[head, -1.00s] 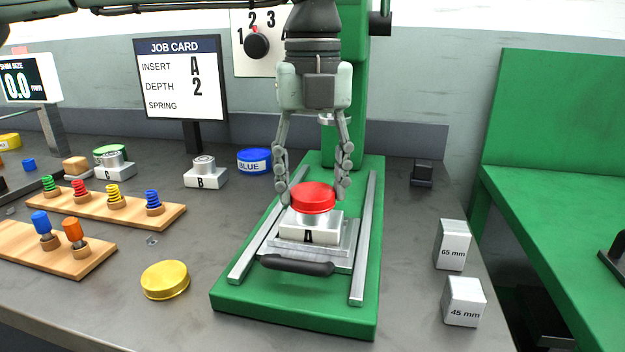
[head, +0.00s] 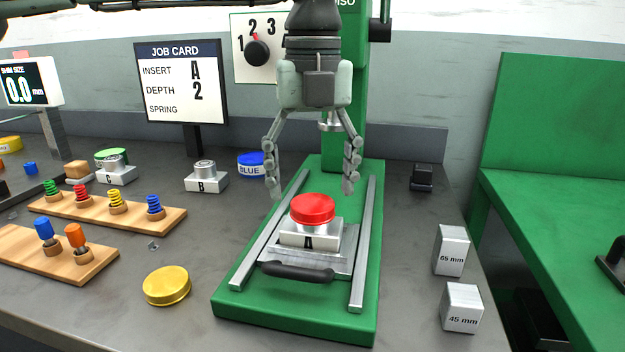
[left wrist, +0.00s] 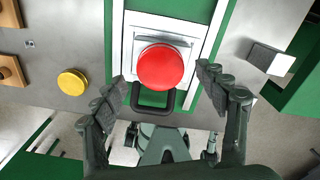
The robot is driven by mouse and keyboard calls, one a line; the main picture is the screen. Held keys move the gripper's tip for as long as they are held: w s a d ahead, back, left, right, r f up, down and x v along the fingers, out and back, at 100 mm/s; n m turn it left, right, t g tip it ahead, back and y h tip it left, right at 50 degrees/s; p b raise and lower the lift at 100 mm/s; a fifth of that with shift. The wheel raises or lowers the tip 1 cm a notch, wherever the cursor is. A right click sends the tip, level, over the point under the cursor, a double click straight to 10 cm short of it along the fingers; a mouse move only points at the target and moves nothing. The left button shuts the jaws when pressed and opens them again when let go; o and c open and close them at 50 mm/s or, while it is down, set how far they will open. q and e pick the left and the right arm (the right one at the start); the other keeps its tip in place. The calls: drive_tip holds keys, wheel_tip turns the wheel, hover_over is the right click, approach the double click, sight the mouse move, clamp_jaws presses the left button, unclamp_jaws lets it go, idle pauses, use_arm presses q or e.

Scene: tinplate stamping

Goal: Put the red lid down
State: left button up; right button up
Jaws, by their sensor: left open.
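The red lid (head: 313,208) sits on top of the insert block marked A (head: 309,240), on the sliding plate of the green press (head: 235,300). The lid looks about level. My left gripper (head: 312,190) is open, with its fingers spread wide above and behind the lid and apart from it. In the left wrist view the red lid (left wrist: 160,67) lies between the open fingers of my left gripper (left wrist: 168,90), with clear room on both sides. My right gripper is not in view.
A yellow lid (head: 166,286) lies on the bench to the left. Blocks marked 65 mm (head: 451,250) and 45 mm (head: 462,308) stand right of the press.

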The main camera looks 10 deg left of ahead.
sight(313, 202)
use_arm(q)
wheel_tip(313, 202, up, 12)
idle(0.3)
drive_tip(key=shift+f, duration=0.1)
drive_tip(key=shift+c, duration=0.4)
idle(0.8)
